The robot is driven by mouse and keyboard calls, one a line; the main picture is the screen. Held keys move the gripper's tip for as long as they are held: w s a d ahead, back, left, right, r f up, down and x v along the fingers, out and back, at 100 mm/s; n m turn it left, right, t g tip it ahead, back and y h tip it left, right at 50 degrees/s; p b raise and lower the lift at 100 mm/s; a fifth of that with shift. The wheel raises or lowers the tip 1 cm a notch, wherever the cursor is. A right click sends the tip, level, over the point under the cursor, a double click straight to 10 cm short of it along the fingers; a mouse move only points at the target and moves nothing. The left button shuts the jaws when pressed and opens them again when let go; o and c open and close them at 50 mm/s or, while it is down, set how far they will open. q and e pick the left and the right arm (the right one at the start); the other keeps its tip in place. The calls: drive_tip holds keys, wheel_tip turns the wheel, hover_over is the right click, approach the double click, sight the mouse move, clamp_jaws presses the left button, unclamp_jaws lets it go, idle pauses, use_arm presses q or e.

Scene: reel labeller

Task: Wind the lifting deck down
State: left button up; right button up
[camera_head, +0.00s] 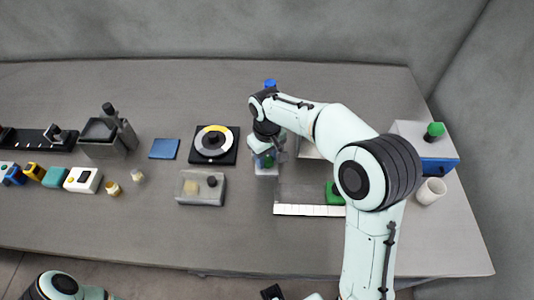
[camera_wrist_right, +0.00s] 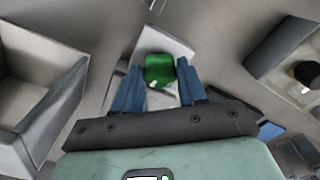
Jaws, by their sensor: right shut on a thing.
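My right gripper (camera_head: 266,157) reaches in over the middle of the table. In the right wrist view its two blue fingers (camera_wrist_right: 158,88) are on either side of a green knob (camera_wrist_right: 158,70) and shut on it. The knob sits on a small white block (camera_wrist_right: 168,42), which also shows in the head view (camera_head: 266,172). I cannot tell which part is the lifting deck; the gripper and forearm hide much of this spot. My left arm (camera_head: 65,287) shows only at the bottom left edge, and its gripper is out of view.
Right of the knob is a grey tray with a white front rim (camera_head: 308,210) and a green block (camera_head: 334,194). A white cup (camera_head: 431,191) stands far right.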

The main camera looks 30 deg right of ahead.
sight(267, 160)
use_arm(q)
drive_tip(key=shift+w+r, duration=0.1)
drive_tip(key=shift+r, duration=0.15)
use_arm(e)
drive_tip(key=shift+r+n, duration=0.15)
drive_tip(key=shift+n, duration=0.45)
drive_tip(key=shift+w, duration=0.1)
drive_tip(key=o, duration=1)
drive_tip(key=shift+o, duration=0.2)
use_arm(q)
drive_tip(key=r+p, duration=0.1)
drive_tip(key=w+r+p, duration=0.1)
drive_tip(key=shift+w+r, duration=0.15)
drive_tip(key=shift+r, duration=0.15)
use_arm(e)
wheel_tip(267, 160, up, 13)
drive_tip(key=shift+r, duration=0.15)
